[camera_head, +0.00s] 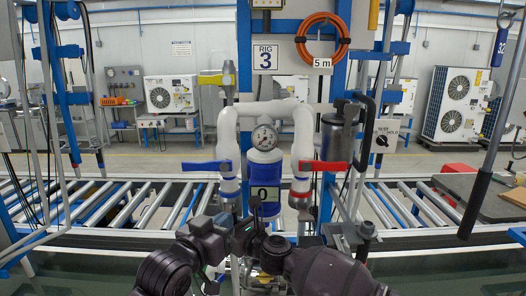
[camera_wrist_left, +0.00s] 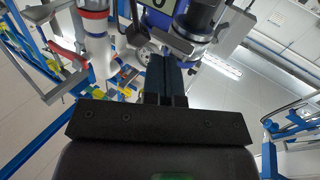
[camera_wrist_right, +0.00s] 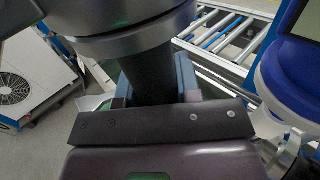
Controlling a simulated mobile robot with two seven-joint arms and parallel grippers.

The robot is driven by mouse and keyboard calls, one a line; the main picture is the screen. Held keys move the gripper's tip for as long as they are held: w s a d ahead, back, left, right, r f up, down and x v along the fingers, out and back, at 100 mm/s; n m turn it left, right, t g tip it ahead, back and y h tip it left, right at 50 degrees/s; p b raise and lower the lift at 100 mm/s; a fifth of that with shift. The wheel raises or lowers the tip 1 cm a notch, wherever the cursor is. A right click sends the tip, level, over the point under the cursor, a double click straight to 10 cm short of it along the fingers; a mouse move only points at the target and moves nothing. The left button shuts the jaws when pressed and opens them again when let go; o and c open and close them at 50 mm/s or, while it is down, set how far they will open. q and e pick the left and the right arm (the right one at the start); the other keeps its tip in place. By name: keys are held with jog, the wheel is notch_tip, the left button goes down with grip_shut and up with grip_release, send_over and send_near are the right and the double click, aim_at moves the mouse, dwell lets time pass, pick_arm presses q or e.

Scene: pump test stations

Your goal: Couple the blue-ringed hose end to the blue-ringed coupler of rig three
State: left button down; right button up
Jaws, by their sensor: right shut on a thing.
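The rig three sign (camera_head: 265,56) hangs above white pipework with a pressure gauge (camera_head: 264,138). The left valve has a blue lever (camera_head: 205,166), the right a red lever (camera_head: 334,166). In the right wrist view my right gripper (camera_wrist_right: 155,85) is shut on a dark cylindrical piece (camera_wrist_right: 145,66). In the head view, arm links hide my right fingers.
The blue vessel (camera_head: 265,196) stands between the valves. A grey cylinder (camera_head: 338,148) and black hose (camera_head: 371,125) are on the right. An orange hose coil (camera_head: 322,42) hangs above. A roller conveyor (camera_head: 130,205) runs behind; a dark bench (camera_head: 470,196) is at right.

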pick_arm(q)
jog(key=shift+w+f, duration=0.1)
pick_arm(e)
jog(key=shift+r, duration=0.35)
pick_arm(q)
jog(key=shift+w+f, duration=0.3)
jog(key=shift+f, duration=0.05)
jog(key=shift+w+f, duration=0.1)
jog(key=shift+w, duration=0.1)
